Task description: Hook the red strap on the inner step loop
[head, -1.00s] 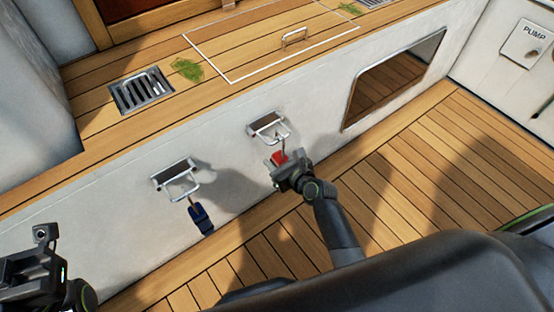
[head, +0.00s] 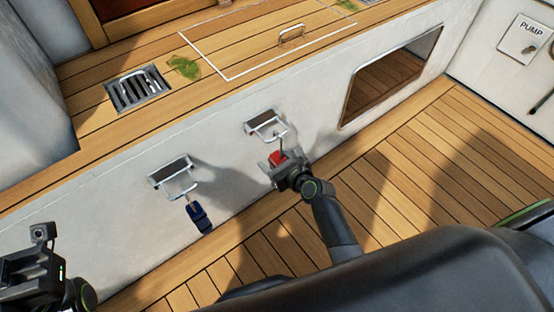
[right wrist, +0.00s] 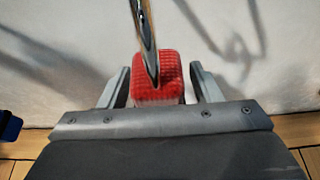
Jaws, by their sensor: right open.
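The red strap (head: 277,157) hangs at the right-hand step loop (head: 266,124) on the white wall. Its metal hook reaches up to the loop's bar; the exact contact is too small to tell. My right gripper (head: 284,164) is at the strap's red block, fingers open. In the right wrist view the red block (right wrist: 158,78) sits between the two fingers, with a gap on each side, and the metal hook rises from it. A blue strap (head: 199,217) hangs at the left-hand step loop (head: 174,176). My left gripper (head: 32,275) is at the lower left, its fingers unclear.
A wooden ledge with a drain grate (head: 139,90), green weed (head: 184,66) and a hatch handle (head: 292,34) lies above the wall. A rectangular opening (head: 392,75) is to the right. The planked floor (head: 420,160) there is clear.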

